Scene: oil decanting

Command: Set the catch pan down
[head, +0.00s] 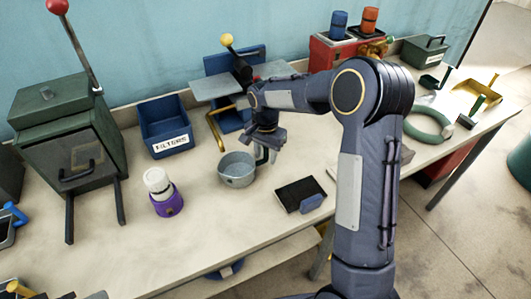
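The catch pan (236,171) is a round grey metal pan near the middle of the workbench, with a dark green handle (263,154) on its right side. It is upright. I cannot tell whether its base touches the bench. My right gripper (266,147) points down at the handle, at the pan's right rim. My forearm and wrist partly hide the fingers, so I cannot tell whether they are closed on the handle. My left gripper is not in view.
A purple-and-white lantern-like item (163,194) stands left of the pan, and a dark tablet (299,194) lies to its right. A blue bin labelled FILTERS (165,130) and a blue stand with a yellow-knobbed lever (228,64) are behind. The bench front (222,228) is clear.

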